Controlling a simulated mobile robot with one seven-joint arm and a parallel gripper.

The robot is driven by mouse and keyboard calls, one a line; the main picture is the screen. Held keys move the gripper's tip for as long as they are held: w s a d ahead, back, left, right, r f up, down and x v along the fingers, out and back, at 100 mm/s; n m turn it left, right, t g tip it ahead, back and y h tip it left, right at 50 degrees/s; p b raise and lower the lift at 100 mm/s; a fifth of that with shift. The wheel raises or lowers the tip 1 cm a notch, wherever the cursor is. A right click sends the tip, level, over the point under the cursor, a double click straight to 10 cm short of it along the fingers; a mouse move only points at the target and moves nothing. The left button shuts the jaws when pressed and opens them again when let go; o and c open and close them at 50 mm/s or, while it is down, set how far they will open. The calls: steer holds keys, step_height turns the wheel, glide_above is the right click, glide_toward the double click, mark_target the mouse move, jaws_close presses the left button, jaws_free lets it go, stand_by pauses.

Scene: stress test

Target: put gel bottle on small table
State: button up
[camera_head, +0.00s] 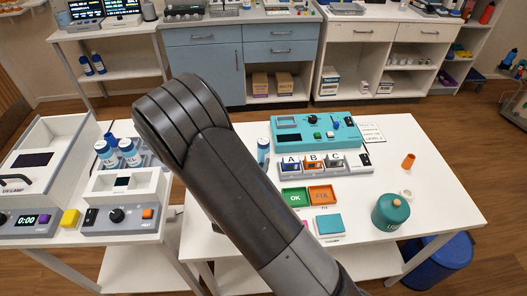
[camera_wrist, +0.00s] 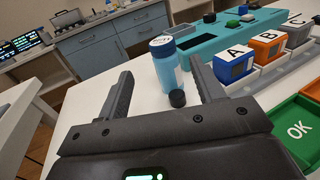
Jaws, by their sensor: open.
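A light-blue bottle with a pale top (camera_wrist: 165,50) stands upright on the white table (camera_wrist: 140,72). In the wrist view it is just beyond and between the fingertips of my open, empty gripper (camera_wrist: 159,68). The bottle also shows in the head view (camera_head: 263,151), right beside my arm, which hides my gripper there. Similar blue bottles with white tops (camera_head: 128,152) stand in a rack on the left table (camera_head: 165,222). I cannot read a label to tell which one is gel, nor tell which table counts as small.
A small black knob-like piece (camera_wrist: 177,98) is close in front of the bottle. A teal device (camera_head: 316,131) and a row of A, B, C boxes (camera_head: 318,167) are to its right. OK and FIX trays (camera_head: 309,196) lie nearer. A green jar (camera_head: 390,212) stands at the right.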

mark_target(263, 141)
steer(key=x, duration=0.9)
steer(key=shift+w+d+r, duration=0.1)
steer(key=shift+w+d, duration=0.15)
steer(key=shift+d, duration=0.05)
steer(key=c, duration=1.2)
steer(key=shift+r, duration=0.1)
steer(key=shift+r, duration=0.8)
step_height(263, 141, up, 2)
steer(key=shift+r, duration=0.2)
steer(key=s+d+r, duration=0.1)
steer(key=d+r, duration=0.1)
steer(key=d, duration=0.1)
steer(key=s+d+r, duration=0.2)
steer(key=d, duration=0.2)
steer(key=s+d+r, duration=0.1)
steer(key=d+r, duration=0.1)
steer(key=d, duration=0.1)
steer(key=shift+s+d+r, duration=0.3)
steer(key=shift+d+r, duration=0.05)
steer(key=shift+r, duration=0.05)
